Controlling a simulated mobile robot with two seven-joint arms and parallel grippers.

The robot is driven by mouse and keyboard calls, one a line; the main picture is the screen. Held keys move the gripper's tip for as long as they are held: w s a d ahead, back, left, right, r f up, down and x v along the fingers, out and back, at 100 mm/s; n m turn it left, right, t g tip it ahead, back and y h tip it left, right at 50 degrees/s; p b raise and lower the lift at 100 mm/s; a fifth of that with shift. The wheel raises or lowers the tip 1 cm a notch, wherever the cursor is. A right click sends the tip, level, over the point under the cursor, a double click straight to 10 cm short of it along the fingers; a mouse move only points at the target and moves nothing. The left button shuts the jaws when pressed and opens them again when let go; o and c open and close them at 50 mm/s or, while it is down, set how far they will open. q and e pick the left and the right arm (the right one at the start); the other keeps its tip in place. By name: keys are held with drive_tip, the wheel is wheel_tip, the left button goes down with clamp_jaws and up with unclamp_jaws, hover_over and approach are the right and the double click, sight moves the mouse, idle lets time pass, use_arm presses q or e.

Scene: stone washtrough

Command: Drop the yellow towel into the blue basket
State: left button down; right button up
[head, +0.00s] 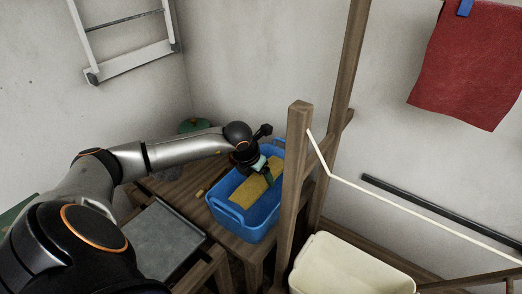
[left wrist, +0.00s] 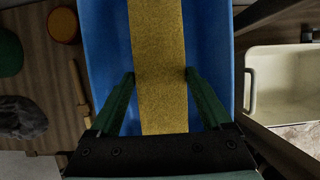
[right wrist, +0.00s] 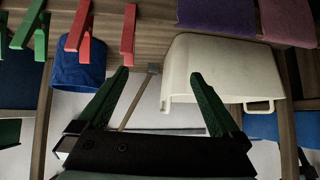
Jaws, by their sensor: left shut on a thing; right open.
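The yellow towel (head: 250,188) is a long flat strip in the blue basket (head: 222,212), which stands on a wooden table. My left gripper (head: 262,172) reaches over the basket and is shut on the towel. In the left wrist view the towel (left wrist: 158,60) runs between the two green fingers (left wrist: 160,74), with the blue basket (left wrist: 100,40) below on both sides. Whether the towel touches the basket floor is unclear. My right gripper (right wrist: 160,75) is open, with nothing between its fingers; it does not show in the head view.
A wooden post (head: 295,190) stands right beside the basket. A cream tub (head: 350,268) is at the lower right. A red cloth (head: 467,65) hangs on the right. In the right wrist view, red pegs (right wrist: 78,25) and a blue bag (right wrist: 78,72) show.

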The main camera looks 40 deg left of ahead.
use_arm(q)
wheel_tip(320, 180, down, 3)
drive_tip(key=shift+r, duration=0.15)
drive_tip(key=shift+f, duration=1.65)
drive_tip(key=shift+f+b, duration=0.65)
drive_tip(key=shift+b, duration=0.25)
drive_tip(key=shift+r, duration=0.1)
unclamp_jaws()
drive_tip(key=shift+r+p, duration=0.45)
drive_tip(key=shift+p, duration=0.15)
drive_tip(key=v, duration=1.2)
drive_tip(key=shift+r, duration=0.1)
